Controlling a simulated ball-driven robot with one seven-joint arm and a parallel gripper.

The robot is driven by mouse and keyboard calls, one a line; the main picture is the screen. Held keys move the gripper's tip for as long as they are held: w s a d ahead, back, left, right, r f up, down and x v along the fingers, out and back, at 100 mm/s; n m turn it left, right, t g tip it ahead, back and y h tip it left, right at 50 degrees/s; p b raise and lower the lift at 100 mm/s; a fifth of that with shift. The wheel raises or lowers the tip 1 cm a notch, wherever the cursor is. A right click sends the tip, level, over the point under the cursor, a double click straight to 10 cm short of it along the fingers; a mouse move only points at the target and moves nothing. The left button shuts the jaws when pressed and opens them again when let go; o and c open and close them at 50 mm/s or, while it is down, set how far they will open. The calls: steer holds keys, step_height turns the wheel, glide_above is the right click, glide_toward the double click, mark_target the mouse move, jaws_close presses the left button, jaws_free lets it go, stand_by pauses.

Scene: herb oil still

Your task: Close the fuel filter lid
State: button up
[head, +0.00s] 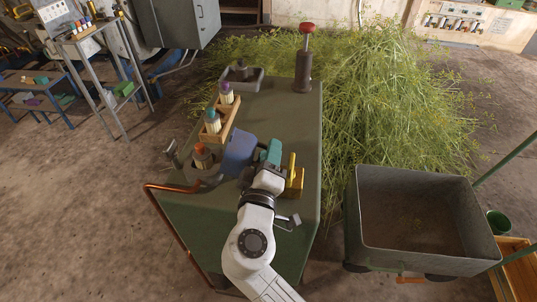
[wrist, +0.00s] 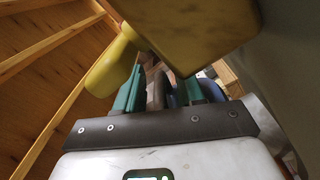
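A blue flat panel (head: 238,152), which looks like the fuel filter lid, stands raised on the green bench, beside a grey holder with an orange-capped cartridge (head: 202,157). My gripper (head: 271,152) is just right of the panel, its teal fingers low over the bench. In the wrist view the teal fingers (wrist: 163,92) stand apart, with dark and brownish shapes showing in the gap. A blue patch (wrist: 195,92) by the right finger may be the panel. I cannot tell whether a finger touches it. My wrist hides part of the bench behind it.
A yellow block with an upright yellow handle (head: 293,180) stands close right of my gripper; the block also looms in the wrist view (wrist: 195,30).

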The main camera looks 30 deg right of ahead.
jaws_close()
steer(key=shift+r, duration=0.15)
stand_by(0.5)
